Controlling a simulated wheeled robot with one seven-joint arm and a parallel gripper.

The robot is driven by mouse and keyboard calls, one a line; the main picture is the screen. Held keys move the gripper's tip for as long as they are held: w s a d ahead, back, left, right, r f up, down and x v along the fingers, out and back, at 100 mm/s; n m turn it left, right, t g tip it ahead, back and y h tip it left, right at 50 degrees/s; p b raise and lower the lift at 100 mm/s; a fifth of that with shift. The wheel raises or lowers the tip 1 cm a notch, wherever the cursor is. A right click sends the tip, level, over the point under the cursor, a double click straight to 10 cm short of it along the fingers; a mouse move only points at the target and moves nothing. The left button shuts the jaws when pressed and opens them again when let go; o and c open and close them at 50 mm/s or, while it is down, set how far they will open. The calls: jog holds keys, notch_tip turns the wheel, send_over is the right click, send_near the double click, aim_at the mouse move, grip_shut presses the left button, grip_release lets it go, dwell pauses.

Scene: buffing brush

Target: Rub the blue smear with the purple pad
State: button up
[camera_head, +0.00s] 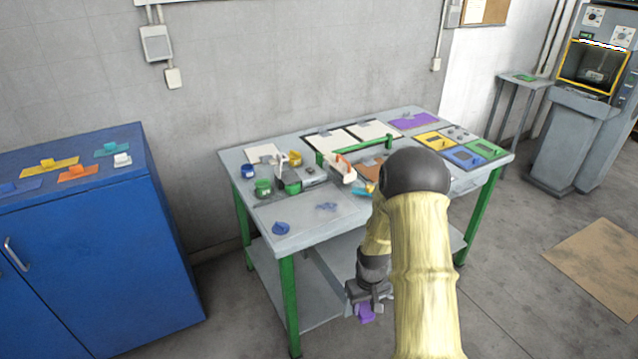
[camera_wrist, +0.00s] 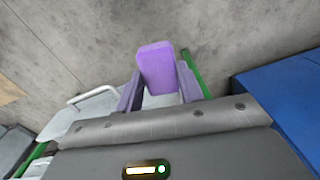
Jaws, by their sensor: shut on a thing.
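My gripper (camera_head: 368,297) is shut on the purple pad (camera_head: 366,314) and holds it in front of the table, below the level of its top. In the wrist view the purple pad (camera_wrist: 157,68) sticks out from between the two fingers. The blue smear (camera_head: 326,206) is a small patch on the grey panel at the table's front left, well apart from the pad. A darker blue object (camera_head: 280,228) lies left of the smear, near the table's front left corner; I cannot tell exactly what it is.
The table (camera_head: 238,191) has green legs and a lower shelf. Behind the smear stand a green jar (camera_head: 263,187), a blue jar (camera_head: 248,171) and a green rail (camera_head: 362,146). A blue cabinet (camera_head: 100,260) stands left. My arm hides part of the table's front right.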

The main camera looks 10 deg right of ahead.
jog(key=a+f+m+b, duration=0.1)
jog(key=a+f+m, duration=0.1)
jog(key=a+f, duration=0.4)
jog(key=shift+a, duration=0.1)
